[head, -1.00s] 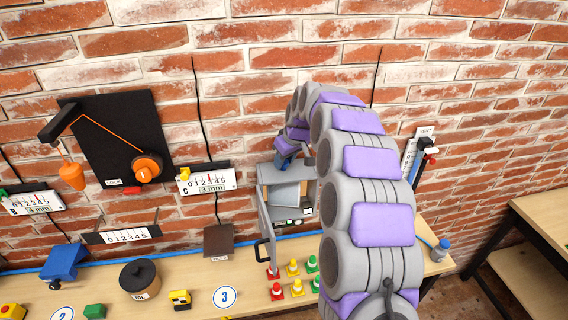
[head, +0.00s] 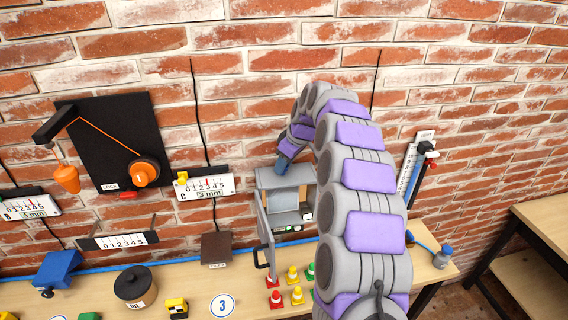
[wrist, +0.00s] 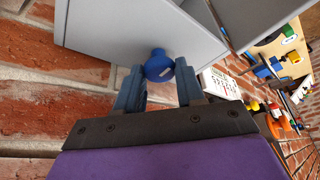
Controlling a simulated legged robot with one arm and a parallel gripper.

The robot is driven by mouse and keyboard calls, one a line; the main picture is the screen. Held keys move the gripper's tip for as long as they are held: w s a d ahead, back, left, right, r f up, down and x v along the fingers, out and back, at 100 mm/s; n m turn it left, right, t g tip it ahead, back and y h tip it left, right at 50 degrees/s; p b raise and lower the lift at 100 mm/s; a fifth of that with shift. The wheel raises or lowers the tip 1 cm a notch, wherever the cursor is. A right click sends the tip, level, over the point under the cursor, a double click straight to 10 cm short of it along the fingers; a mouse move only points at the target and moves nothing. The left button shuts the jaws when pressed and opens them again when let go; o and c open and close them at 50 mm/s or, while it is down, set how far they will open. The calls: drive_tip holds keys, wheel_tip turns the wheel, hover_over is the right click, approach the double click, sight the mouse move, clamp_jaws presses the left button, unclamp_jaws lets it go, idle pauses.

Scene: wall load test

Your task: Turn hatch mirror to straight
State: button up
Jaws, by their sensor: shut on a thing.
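A grey hatch box (head: 272,178) is on the brick wall, right of the middle in the head view, with its door (head: 265,235) standing open at the left. A grey panel, perhaps the mirror (head: 286,218), shows inside; its exact angle is hard to tell. A blue knob (wrist: 158,66) sticks out of the grey box face in the wrist view. My gripper (wrist: 158,78) is shut on this knob, one finger on each side. In the head view my gripper (head: 282,164) is at the top of the box, and my arm hides the box's right side.
Several small red, yellow and green cones (head: 293,274) stand on the bench below the open door. A gauge with a red-black handle (head: 425,150) hangs at right.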

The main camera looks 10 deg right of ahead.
drive_tip(key=o, duration=1)
drive_tip(key=v, duration=1.7)
drive_tip(key=shift+s+d, duration=0.1)
drive_tip(key=shift+d, duration=0.05)
drive_tip(key=shift+r, duration=0.1)
drive_tip(key=s+a+f+m+g+h+b, duration=0.1)
drive_tip(key=s+a+f+m+b, duration=0.15)
drive_tip(key=s+f, duration=0.6)
drive_tip(key=s+a+f+m+g+b, duration=0.1)
drive_tip(key=s+a+f+b, duration=0.2)
drive_tip(key=s, duration=1)
drive_tip(key=s+a+f+m+g+h+b, duration=0.1)
drive_tip(key=s+a+f+m+g+b, duration=0.3)
drive_tip(key=s, duration=0.6)
drive_tip(key=shift+m+t+h, duration=0.6)
drive_tip(key=shift+m, duration=0.25)
drive_tip(key=s+d+f, duration=0.1)
drive_tip(key=s+f, duration=0.3)
drive_tip(key=s, duration=0.1)
drive_tip(key=s+d+f+b, duration=0.1)
drive_tip(key=s+f, duration=0.3)
drive_tip(key=s, duration=0.2)
drive_tip(key=s+d+f, duration=0.2)
drive_tip(key=s+f, duration=0.3)
drive_tip(key=s, duration=0.1)
drive_tip(key=shift+f+b, duration=0.1)
drive_tip(key=shift+b, duration=0.25)
